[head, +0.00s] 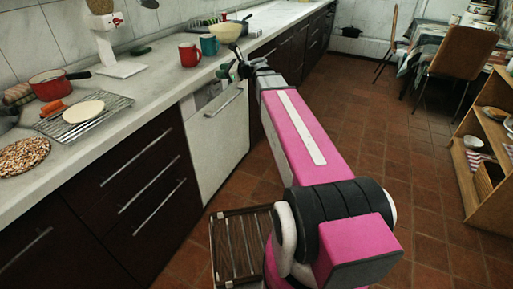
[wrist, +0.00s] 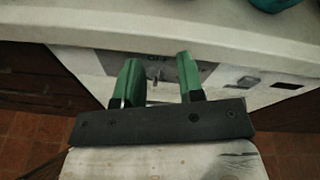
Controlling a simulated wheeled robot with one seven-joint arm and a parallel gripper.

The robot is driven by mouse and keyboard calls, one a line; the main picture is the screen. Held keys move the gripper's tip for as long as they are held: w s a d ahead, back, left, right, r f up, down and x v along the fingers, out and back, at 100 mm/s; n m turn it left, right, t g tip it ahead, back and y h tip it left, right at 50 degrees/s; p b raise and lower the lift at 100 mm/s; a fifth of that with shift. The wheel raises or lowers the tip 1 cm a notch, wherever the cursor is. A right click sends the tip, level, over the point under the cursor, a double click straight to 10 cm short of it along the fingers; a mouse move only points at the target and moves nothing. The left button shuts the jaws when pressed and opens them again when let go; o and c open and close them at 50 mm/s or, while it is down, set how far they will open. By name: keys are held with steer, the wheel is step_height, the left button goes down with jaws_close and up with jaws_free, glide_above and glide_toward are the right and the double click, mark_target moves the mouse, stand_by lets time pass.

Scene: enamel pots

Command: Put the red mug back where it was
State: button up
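The red mug (head: 190,54) stands upright on the white counter (head: 165,75), near its front edge, just left of a teal mug (head: 209,45). My gripper (head: 232,69) is at the counter's front edge, to the right of the red mug and apart from it. In the wrist view my gripper (wrist: 157,62) has its two green fingers spread, with nothing between them. They point at the counter's edge and the white appliance front below it. A teal rounded thing (wrist: 270,4) shows at the top right of the wrist view. The red mug is not seen there.
A pale yellow bowl (head: 226,32) stands behind the teal mug. A red pot (head: 50,84), a wire rack (head: 84,117) and a white stand (head: 117,62) are further left. The white appliance (head: 217,127) sits below the counter.

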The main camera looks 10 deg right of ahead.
steer(key=s+d+f+n+g+h, duration=0.1)
steer(key=s+f+n+g+h, duration=0.3)
steer(key=f, duration=0.5)
steer(key=s+d+f+n+g+h, duration=0.1)
steer(key=s+f+n, duration=0.55)
steer(key=f, duration=0.25)
steer(key=s+d+f+n+g+h, duration=0.4)
steer(key=s+d+f+n+h, duration=0.3)
steer(key=s+f+n, duration=0.4)
steer(key=shift+s+d+f+h, duration=0.35)
steer(key=shift+s+d, duration=0.5)
steer(key=shift+s, duration=0.4)
